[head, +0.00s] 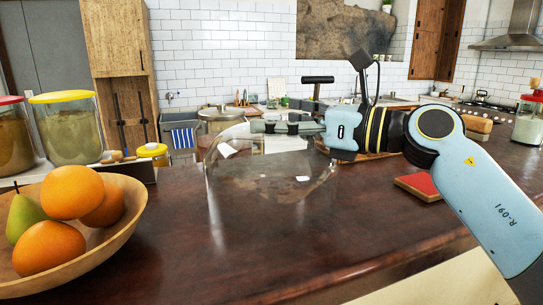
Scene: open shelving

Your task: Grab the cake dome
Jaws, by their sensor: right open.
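The clear glass cake dome (262,178) stands on the dark wooden counter in the middle of the head view. The counter and the things behind show through it. My right gripper (262,127) comes in from the right and lies level across the top of the dome. It is open, with its fingers pointing left. The gripper covers the top of the dome, so any knob there is hidden. I cannot tell whether the fingers touch the glass. My left gripper is not in view.
A wooden bowl (118,228) with oranges and a pear stands at the left front. Lidded jars (68,128) stand behind it. A red book-like item (420,186) lies on the right, under my right arm. The counter (215,270) in front of the dome is clear.

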